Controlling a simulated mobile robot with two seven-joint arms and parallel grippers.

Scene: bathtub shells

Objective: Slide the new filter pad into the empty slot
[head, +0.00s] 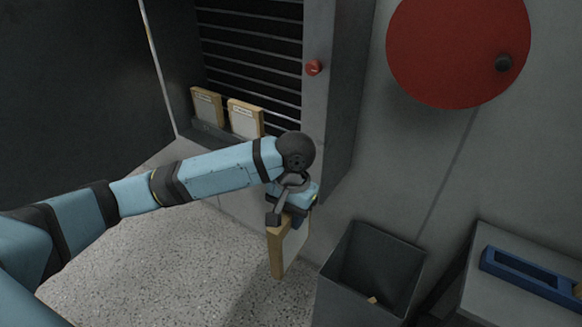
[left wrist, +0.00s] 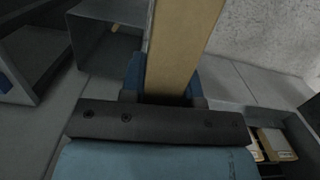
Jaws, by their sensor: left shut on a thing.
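My left gripper (head: 288,212) is shut on a filter pad (head: 288,248) with a tan frame and pale face. The pad hangs upright below the gripper, above the floor and left of the dark bin. In the left wrist view the pad's tan edge (left wrist: 182,45) rises from between the blue fingers (left wrist: 163,88). Two other framed pads, a left one (head: 207,108) and a right one (head: 245,119), stand in the low rack of the open cabinet. The rack right of them is hidden by my left arm, so I cannot see an empty slot. My right gripper is out of view.
A dark open bin (head: 345,247) with a small tan thing (head: 373,300) inside stands right of the held pad. A grey table (head: 482,298) with a blue frame (head: 530,276) is at lower right. The cabinet's post (head: 322,130) carries a red knob (head: 314,68).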

